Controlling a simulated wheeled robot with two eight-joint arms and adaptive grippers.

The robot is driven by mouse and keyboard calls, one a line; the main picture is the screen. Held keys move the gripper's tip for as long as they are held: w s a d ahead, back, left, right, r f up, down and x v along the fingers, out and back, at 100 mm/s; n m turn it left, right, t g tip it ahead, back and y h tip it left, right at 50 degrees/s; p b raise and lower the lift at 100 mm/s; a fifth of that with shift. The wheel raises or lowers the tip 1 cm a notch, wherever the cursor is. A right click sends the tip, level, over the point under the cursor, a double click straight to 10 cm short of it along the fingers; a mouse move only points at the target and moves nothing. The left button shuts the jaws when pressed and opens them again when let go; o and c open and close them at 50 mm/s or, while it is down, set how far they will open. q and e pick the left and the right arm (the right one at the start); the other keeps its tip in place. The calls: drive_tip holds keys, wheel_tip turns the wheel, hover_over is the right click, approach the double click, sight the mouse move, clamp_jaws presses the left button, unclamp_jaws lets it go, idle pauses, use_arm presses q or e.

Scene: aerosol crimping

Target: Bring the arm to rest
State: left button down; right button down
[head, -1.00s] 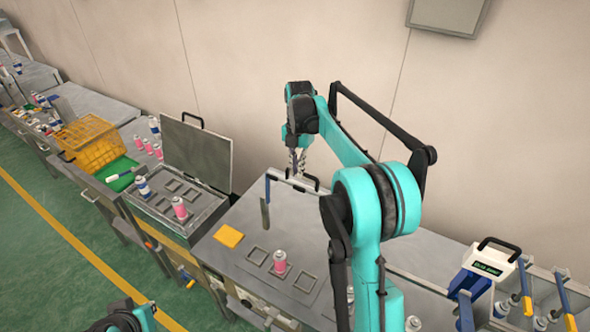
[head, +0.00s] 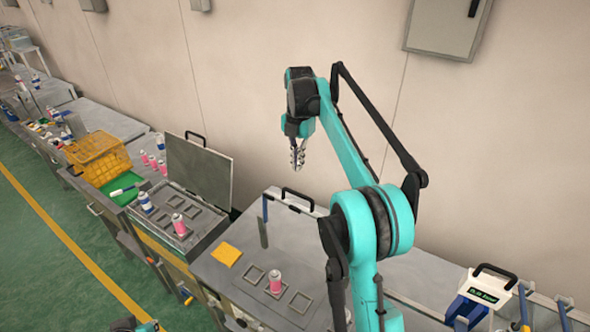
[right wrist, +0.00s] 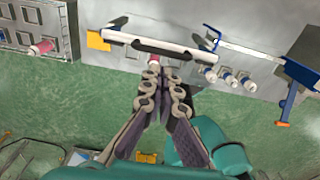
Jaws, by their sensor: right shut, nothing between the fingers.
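My right arm comes up from the lower right in the head view, and its right gripper (head: 297,155) hangs in the air, pointing down in front of the wall. In the right wrist view its fingers (right wrist: 164,85) are closed together with nothing between them. The gripper is apart from the workbench (head: 225,275) and touches nothing that I can see. Of my left arm only a small piece shows at the bottom edge of the head view; its gripper is out of view.
A pink can (head: 275,282) stands on the workbench near square frames and a yellow pad (head: 226,254). An open-lidded case (head: 199,168) holds cans. A yellow crate (head: 97,157) stands further left. A white-and-blue device (head: 480,297) is at right. The air around the gripper is clear.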

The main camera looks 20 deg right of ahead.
drive_tip(key=shift+w+a+f, duration=0.1)
drive_tip(key=shift+w+a, duration=0.05)
drive_tip(key=shift+w, duration=0.1)
drive_tip(key=shift+s, duration=0.1)
drive_tip(key=s+a+f+m+t+b, duration=0.2)
drive_tip(key=s+a+f+m+b, duration=0.1)
drive_tip(key=s+f+m+b, duration=0.3)
drive_tip(key=s+a+f+m+t+b, duration=0.1)
drive_tip(key=s+a+f+m+b, duration=0.1)
drive_tip(key=s+f+m+b, duration=0.35)
drive_tip(key=s+a+f+m+t+b, duration=0.3)
drive_tip(key=s+f+m+b, duration=0.9)
drive_tip(key=s+f, duration=0.7)
wheel_tip(320, 180, down, 2)
drive_tip(key=shift+a+f+m+t, duration=0.2)
drive_tip(key=shift+m+t, duration=0.4)
drive_tip(key=shift+m, duration=0.35)
drive_tip(key=shift+r, duration=0.1)
